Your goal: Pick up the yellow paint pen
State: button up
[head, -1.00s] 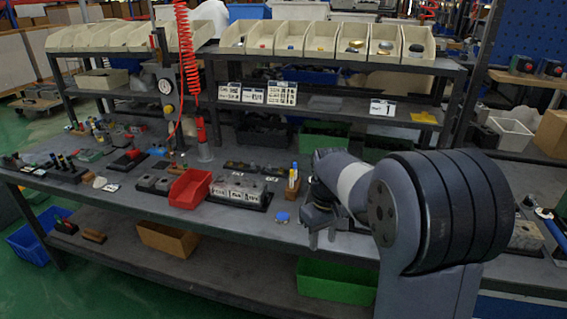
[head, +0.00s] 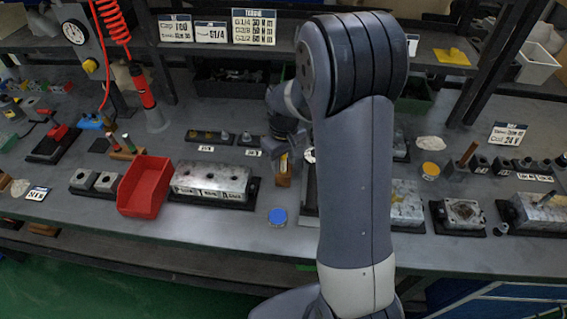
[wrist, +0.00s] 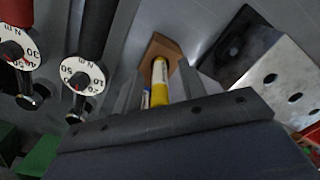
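The yellow paint pen (wrist: 160,80) stands in a small wooden holder (wrist: 159,48) in the wrist view, pointing up toward the camera. A pen with a white and blue body (wrist: 146,98) shows beside it, partly hidden. My gripper (wrist: 159,75) is over the holder, with a grey finger on each side of the yellow pen and gaps between; it looks open. In the head view my gripper (head: 284,143) is just above the wooden holder (head: 284,176), and only a little of the yellow pen (head: 284,162) shows under it.
A metal valve block (head: 212,180) and a red bin (head: 146,186) stand left of the holder. A blue round lid (head: 278,216) lies in front. Two dial tools (wrist: 77,78) show left in the wrist view. My arm hides the bench to the right.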

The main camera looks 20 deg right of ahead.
jog(key=shift+f, duration=0.35)
grip_shut()
